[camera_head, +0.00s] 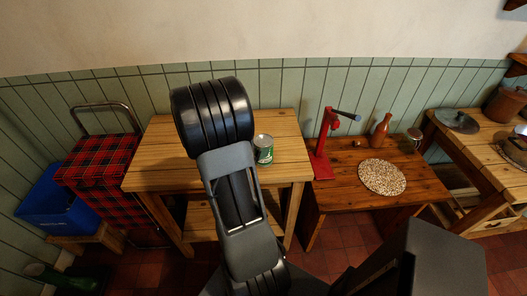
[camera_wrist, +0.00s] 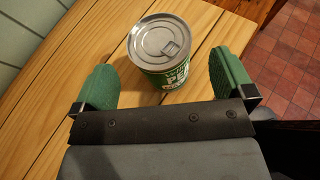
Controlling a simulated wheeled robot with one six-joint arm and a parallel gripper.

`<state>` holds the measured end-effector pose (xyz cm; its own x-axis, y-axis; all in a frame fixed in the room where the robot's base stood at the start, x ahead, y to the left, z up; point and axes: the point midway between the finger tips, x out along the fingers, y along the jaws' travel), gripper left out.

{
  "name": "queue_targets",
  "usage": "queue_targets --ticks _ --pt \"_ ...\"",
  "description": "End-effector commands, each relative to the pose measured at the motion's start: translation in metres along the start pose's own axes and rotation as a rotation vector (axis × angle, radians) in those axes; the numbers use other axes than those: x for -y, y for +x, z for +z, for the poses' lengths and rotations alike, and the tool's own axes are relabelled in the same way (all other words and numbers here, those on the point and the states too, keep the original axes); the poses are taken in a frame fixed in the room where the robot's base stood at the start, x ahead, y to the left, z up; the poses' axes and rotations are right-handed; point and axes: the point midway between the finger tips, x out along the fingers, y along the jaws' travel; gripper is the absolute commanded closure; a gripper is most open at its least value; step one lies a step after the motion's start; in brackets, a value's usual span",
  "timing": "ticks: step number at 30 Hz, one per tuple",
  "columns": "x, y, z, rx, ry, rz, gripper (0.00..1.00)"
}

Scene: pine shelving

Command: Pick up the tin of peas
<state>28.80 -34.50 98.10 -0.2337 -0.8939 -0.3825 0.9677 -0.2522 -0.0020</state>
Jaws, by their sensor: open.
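The tin of peas (camera_head: 263,150) stands upright on a light pine table (camera_head: 285,130), just right of my arm in the head view. It has a green label with white letters. In the wrist view the tin (camera_wrist: 165,52) shows its silver lid with a ring pull. My gripper (camera_wrist: 165,85) is open, with one green finger on each side of the tin. The tin sits between and slightly beyond the fingers, with a gap to each. My arm hides the gripper in the head view.
A red press (camera_head: 324,145), a brown bottle (camera_head: 381,130), a small jar (camera_head: 413,138) and a speckled round mat (camera_head: 382,177) are on the lower table to the right. A red tartan trolley (camera_head: 100,175) and a blue crate (camera_head: 58,205) stand left. The pine around the tin is clear.

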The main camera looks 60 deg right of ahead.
Motion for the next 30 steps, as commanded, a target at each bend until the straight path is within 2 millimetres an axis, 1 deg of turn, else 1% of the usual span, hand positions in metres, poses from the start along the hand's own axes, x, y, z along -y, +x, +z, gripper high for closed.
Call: queue_targets --ticks 5,12,15,19,26,30 --pt "0.000 0.009 0.001 -0.001 0.001 -0.002 0.00" --pt "0.001 0.040 0.003 -0.001 0.002 -0.005 0.00" --pt "0.001 0.050 0.003 -0.002 0.001 -0.003 0.00" --pt "0.000 0.057 0.003 -0.001 0.003 0.000 0.00" --pt "0.000 0.057 0.002 -0.001 0.003 0.000 0.00" --pt "0.000 0.057 0.002 -0.001 0.002 0.000 0.13"
